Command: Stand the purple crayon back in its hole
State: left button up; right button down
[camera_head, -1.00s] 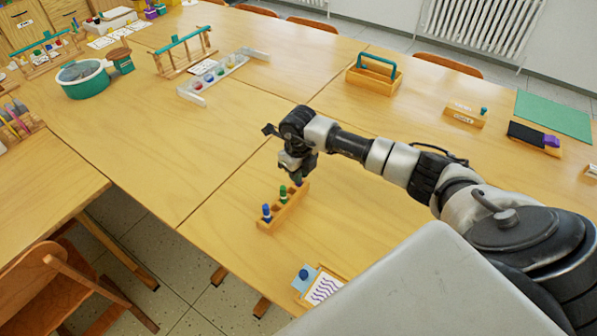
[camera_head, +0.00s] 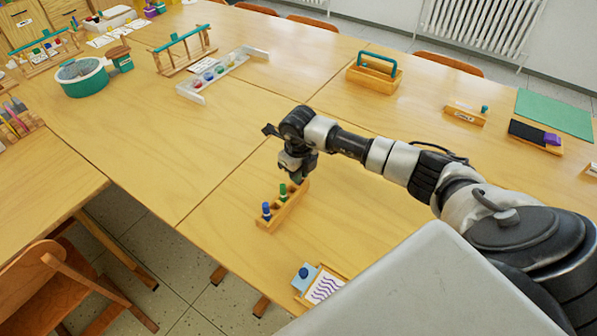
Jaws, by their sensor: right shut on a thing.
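The wooden crayon holder (camera_head: 268,226) stands on the near table, with a blue crayon (camera_head: 266,211) and a green crayon (camera_head: 283,192) upright in it. My right gripper (camera_head: 297,178) points down at the far right end of the holder, close above it. It is shut on the purple crayon, which the fingers hide almost wholly. I cannot tell whether the crayon's lower end is inside a hole or above it. My left gripper is not in view.
A small card tray (camera_head: 325,288) with a blue-knobbed block (camera_head: 304,276) lies at the near table edge. A wooden caddy (camera_head: 374,80), a white rack (camera_head: 222,75) and a teal bowl (camera_head: 83,80) stand farther back. The table left of the holder is clear.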

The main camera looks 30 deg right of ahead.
jog(key=shift+f+b, duration=0.3)
dwell(0.5)
dwell(0.4)
jog(key=c, duration=1)
grip_release()
jog(key=shift+o, duration=1.1)
jog(key=shift+r, duration=0.15)
jog(key=shift+r+p, duration=2.15)
jog(key=shift+r, duration=0.75)
